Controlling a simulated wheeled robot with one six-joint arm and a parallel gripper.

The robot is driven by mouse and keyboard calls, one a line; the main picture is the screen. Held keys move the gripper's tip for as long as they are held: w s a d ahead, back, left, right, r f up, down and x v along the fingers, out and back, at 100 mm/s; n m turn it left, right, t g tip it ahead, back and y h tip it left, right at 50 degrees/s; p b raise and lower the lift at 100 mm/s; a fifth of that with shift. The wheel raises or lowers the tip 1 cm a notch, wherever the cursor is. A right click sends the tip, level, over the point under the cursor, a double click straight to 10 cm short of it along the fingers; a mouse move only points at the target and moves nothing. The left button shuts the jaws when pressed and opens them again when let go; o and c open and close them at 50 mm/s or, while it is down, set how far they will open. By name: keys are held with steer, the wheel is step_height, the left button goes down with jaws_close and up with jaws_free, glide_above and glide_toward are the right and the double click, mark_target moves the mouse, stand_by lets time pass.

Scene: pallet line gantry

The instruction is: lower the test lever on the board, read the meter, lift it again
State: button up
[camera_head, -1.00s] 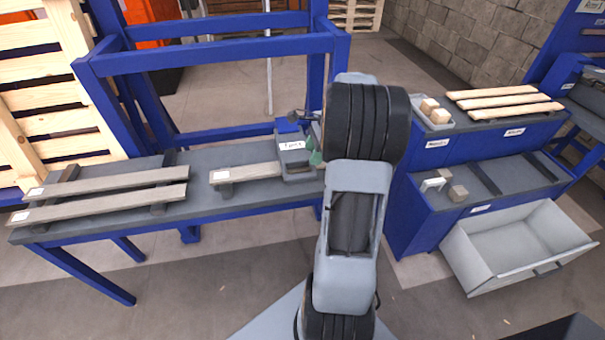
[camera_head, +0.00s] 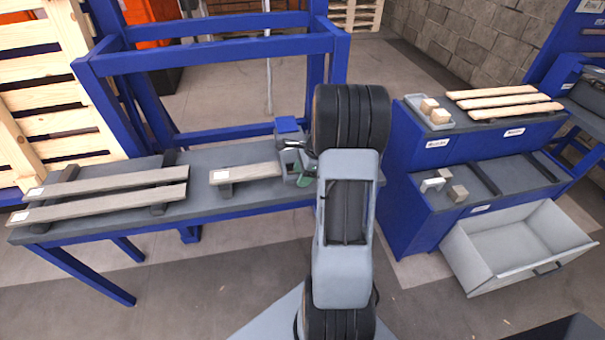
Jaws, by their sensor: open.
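The grey test unit (camera_head: 287,165) stands at the right end of the long bench, just left of my arm. A blue block (camera_head: 287,125) shows behind it. My gripper (camera_head: 303,166) is at the unit, mostly hidden behind my own arm. Small dark and green parts show there, and I take them for my gripper's. It is open. I cannot make out the lever or the meter, and I cannot tell whether my gripper touches the unit.
A short plank (camera_head: 245,173) lies left of the unit and two long planks (camera_head: 105,194) lie farther left on the grey bench (camera_head: 200,205). A blue frame (camera_head: 210,57) rises behind. At right stand a blue stepped cabinet (camera_head: 420,215) and an open grey drawer (camera_head: 515,245).

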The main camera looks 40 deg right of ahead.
jaws_close()
stand_by(0.3)
